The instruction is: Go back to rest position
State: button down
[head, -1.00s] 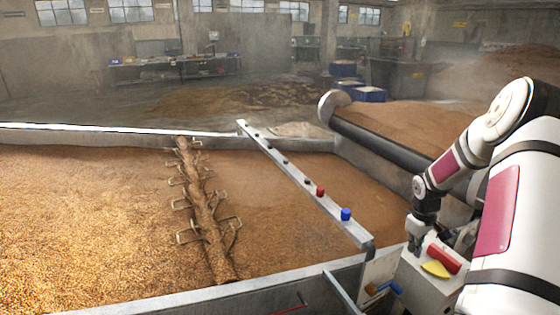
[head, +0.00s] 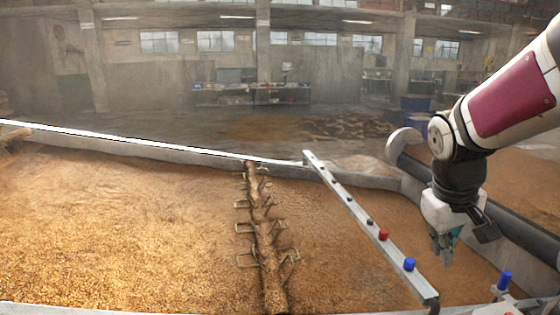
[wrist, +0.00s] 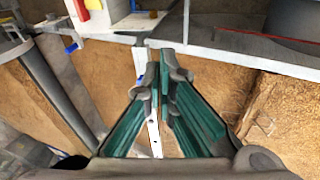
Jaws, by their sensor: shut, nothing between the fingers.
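My gripper (head: 443,248) hangs from my arm at the right of the head view, pointing down. It is to the right of the metal rail with coloured knobs and above the grain. In the wrist view my gripper (wrist: 160,82) shows its dark green fingers close together at the tips, with nothing between them. The rail (wrist: 152,135) shows behind and below the fingers there.
The rail (head: 345,200) carries a red knob (head: 383,234) and a blue knob (head: 409,265). A spiked shaft (head: 264,240) lies across the grain bed (head: 130,230). A dark roller (head: 520,233) runs at the right. Work benches (head: 250,95) stand far back.

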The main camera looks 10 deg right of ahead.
jog(key=s+a+r+t+y, duration=0.1)
jog(key=s+a+r, duration=0.1)
jog(key=s+a, duration=0.5)
jog(key=s+a+r+t+y+p, duration=0.1)
jog(key=s+a+r+y, duration=0.1)
jog(key=s+a, duration=0.6)
jog(key=shift+s+r+p, duration=0.3)
jog(key=shift+s+r, duration=0.05)
jog(key=shift+s, duration=0.6)
